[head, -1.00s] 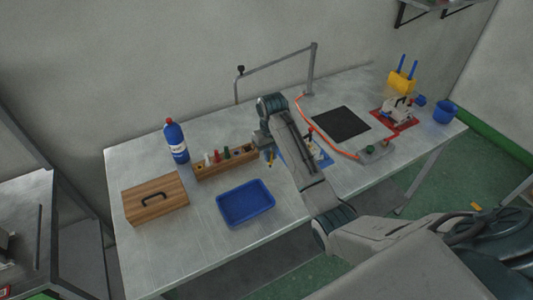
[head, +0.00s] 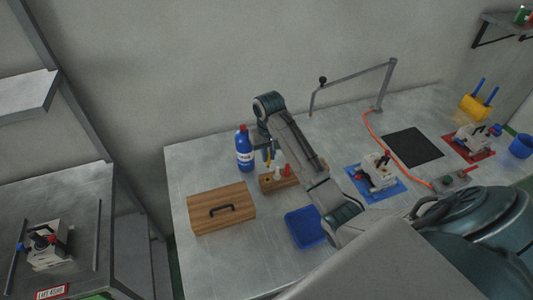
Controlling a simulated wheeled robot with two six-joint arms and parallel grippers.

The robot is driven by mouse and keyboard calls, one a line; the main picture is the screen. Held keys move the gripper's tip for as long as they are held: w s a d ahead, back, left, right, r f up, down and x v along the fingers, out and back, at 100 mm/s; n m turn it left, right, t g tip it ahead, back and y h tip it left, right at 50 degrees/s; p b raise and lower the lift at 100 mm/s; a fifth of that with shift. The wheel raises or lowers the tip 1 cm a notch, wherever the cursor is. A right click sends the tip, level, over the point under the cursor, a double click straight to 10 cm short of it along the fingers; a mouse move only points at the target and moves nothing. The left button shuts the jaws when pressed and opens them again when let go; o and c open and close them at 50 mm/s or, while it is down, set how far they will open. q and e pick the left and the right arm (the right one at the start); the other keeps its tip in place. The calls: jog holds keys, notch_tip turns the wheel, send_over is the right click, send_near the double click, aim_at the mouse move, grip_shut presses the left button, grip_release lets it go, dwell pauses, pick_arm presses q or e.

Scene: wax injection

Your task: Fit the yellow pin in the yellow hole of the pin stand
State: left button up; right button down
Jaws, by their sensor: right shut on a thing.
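The pin stand (head: 266,184) is a wooden block on the metal table, with a white pin (head: 277,173) and a red pin (head: 288,170) standing in it. My right arm hides its right part. My right gripper (head: 268,156) is shut on the yellow pin (head: 269,160), which shows as a small yellow bit and points downward. In the picture it is just above the stand's left end; the exact height is hard to tell. The yellow hole cannot be made out. My left gripper is not in view.
A blue bottle (head: 244,152) stands close to the left of my right gripper. A wooden box with a handle (head: 207,196) and a blue tray (head: 299,232) are in front. A white device on a blue mat (head: 390,190) is to the right.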

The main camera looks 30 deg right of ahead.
aim_at(268, 163)
jog(key=shift+w+a+f, duration=0.1)
jog(key=shift+w+f, duration=0.05)
jog(key=shift+f, duration=0.35)
notch_tip(268, 163, down, 2)
jog(key=shift+f+b, duration=0.1)
jog(key=shift+b, duration=0.35)
jog(key=shift+f, duration=1.2)
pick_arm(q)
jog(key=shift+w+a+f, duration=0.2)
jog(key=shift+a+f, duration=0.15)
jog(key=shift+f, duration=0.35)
